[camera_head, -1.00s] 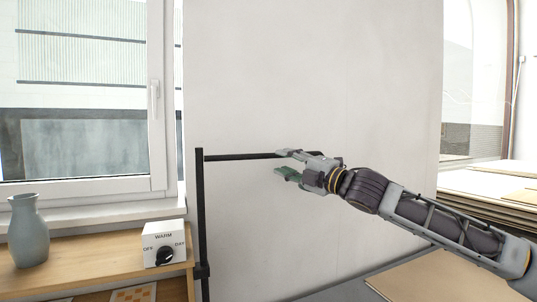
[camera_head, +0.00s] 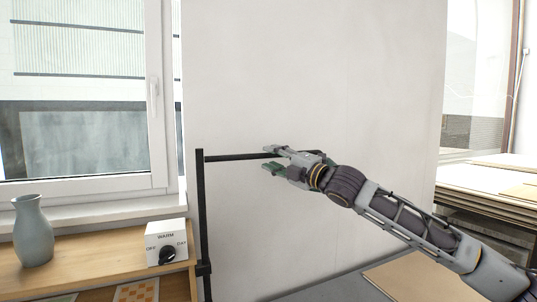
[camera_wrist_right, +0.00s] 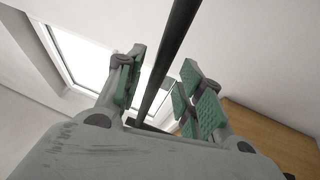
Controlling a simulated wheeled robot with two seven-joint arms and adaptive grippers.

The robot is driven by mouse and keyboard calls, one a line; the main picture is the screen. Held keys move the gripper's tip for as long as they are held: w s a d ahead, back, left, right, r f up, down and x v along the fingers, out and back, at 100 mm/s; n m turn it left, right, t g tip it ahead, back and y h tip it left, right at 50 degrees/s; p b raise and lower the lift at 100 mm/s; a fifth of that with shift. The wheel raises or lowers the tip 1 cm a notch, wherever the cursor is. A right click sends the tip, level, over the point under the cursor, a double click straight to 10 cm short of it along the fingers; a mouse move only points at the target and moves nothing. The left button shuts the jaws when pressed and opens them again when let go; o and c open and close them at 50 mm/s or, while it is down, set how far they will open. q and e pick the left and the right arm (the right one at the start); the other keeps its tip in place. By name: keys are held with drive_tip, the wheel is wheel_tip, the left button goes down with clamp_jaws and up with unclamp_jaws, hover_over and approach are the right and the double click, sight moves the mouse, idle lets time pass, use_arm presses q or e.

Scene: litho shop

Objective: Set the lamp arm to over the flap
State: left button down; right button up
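The lamp arm is a thin black horizontal bar (camera_head: 235,157) that runs right from the top of a black upright post (camera_head: 202,225) in the head view. My right gripper (camera_head: 268,158) is at the bar's right part, its fingers pointing left. In the right wrist view the bar (camera_wrist_right: 168,65) passes between the green-padded fingers of the right gripper (camera_wrist_right: 165,95), with gaps on both sides. The gripper is open. The bar's far right end is hidden behind the gripper. I see no flap that I can make out. My left gripper is not in view.
A window (camera_head: 80,90) is behind. Stacked boards (camera_head: 485,185) lie at the right. The pale wall (camera_head: 320,80) behind the bar is bare.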

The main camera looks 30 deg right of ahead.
drive_tip(key=shift+p+x, duration=0.45)
drive_tip(key=shift+x, duration=0.85)
drive_tip(key=shift+c, duration=0.4)
clamp_jaws()
